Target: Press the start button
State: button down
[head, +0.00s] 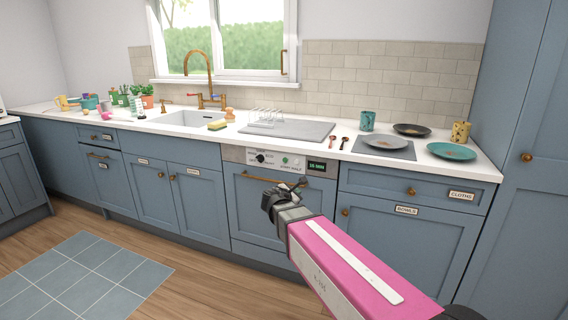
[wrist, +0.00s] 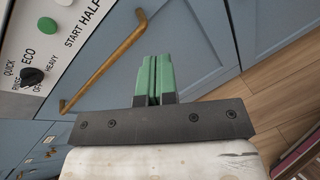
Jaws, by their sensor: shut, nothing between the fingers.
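The dishwasher's control panel (head: 250,154) is a pale strip under the counter, also in the wrist view at upper left. The green round button (head: 285,161) is on it, by the word START; the wrist view shows this button (wrist: 47,25) too. A black knob (head: 260,158) sits left of it, also in the wrist view (wrist: 32,77). My gripper (head: 269,197) is in front of the dishwasher door, below the panel. In the wrist view its green fingers (wrist: 153,72) are together and empty, pointing at the blue door, apart from the button.
A brass bar handle (head: 272,180) crosses the dishwasher door below the panel, and runs slanted in the wrist view (wrist: 105,62). A green-lit display (head: 316,166) is right of the buttons. The counter above (head: 232,134) holds a dish rack, plates and mugs.

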aim_at(285, 160)
jog(key=w+a+r+n+t+y, duration=0.2)
jog(key=a+r+n+t, duration=0.2)
jog(key=a+r+n, duration=0.3)
jog(key=a, duration=0.3)
jog(key=shift+w+n, duration=0.15)
jog(key=shift+n, duration=0.25)
jog(key=x, duration=1.4)
jog(key=shift+r, duration=0.2)
jog(key=shift+w, duration=0.1)
